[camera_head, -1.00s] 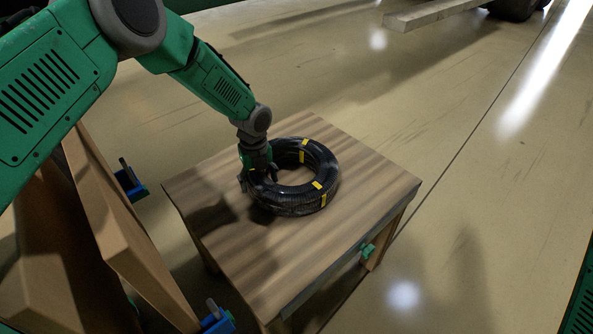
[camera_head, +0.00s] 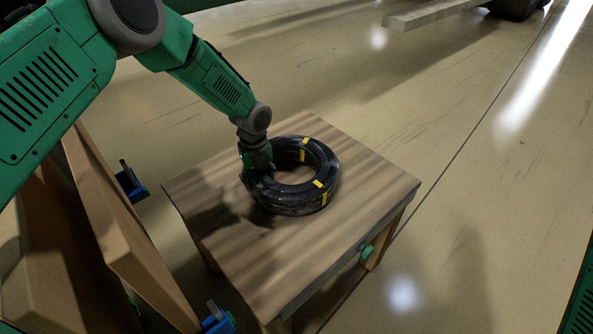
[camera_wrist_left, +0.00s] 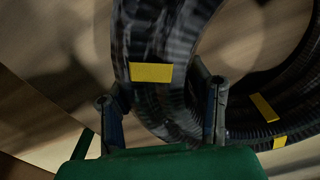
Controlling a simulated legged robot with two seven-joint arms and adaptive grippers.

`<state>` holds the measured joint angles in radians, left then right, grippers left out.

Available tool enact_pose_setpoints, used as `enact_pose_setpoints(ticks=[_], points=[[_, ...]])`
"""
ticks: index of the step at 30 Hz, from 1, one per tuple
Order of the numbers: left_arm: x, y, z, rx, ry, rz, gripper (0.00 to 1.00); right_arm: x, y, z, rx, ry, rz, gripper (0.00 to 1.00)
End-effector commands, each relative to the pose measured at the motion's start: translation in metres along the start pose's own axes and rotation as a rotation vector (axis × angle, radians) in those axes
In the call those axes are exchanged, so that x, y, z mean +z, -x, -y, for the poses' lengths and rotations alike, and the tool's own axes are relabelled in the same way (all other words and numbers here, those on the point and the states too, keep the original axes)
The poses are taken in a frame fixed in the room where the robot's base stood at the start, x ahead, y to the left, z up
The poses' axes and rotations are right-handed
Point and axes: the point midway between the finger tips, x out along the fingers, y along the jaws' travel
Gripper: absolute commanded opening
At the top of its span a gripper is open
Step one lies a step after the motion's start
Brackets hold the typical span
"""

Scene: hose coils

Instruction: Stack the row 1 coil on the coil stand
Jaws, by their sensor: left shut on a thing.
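A black ribbed hose coil (camera_head: 322,168) with yellow tape bands is over the wooden stand (camera_head: 350,220), near the middle of its top. It looks level. Whether it rests on the wood or hangs just above it, I cannot tell. My left gripper (camera_head: 258,172) is shut on the left side of the coil's ring. In the left wrist view, its two fingers (camera_wrist_left: 163,108) stand on either side of the black hose (camera_wrist_left: 155,40), close to a yellow band (camera_wrist_left: 151,72). My right gripper is out of view.
A wooden rack (camera_head: 130,240) with blue clamps (camera_head: 131,182) stands left of the stand. A green knob (camera_head: 367,252) is on the stand's front side. Open floor (camera_head: 480,200) lies to the right. A pale beam (camera_head: 430,15) is at the back.

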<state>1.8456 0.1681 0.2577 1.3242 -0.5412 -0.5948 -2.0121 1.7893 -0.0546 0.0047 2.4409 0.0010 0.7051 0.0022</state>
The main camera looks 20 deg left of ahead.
Motion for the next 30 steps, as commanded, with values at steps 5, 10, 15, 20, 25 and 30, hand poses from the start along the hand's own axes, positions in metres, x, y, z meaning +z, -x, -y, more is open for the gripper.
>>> enact_pose_setpoints(ticks=[5,10,15,20,25,30], points=[[0.001,0.006,0.002,-0.006,0.001,0.003,0.0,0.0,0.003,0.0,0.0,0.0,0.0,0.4],[0.001,0.007,0.002,-0.006,0.001,0.003,0.0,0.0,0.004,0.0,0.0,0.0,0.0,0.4],[0.002,0.013,0.002,-0.006,0.001,0.004,0.0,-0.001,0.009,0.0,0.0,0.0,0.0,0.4],[0.002,0.02,0.002,-0.006,0.001,0.004,0.0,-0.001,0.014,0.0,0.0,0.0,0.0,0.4],[0.002,0.027,0.002,-0.006,0.001,0.004,0.0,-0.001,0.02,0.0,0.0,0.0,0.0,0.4],[0.002,0.034,0.002,-0.006,0.001,0.004,0.0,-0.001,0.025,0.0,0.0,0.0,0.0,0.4]])
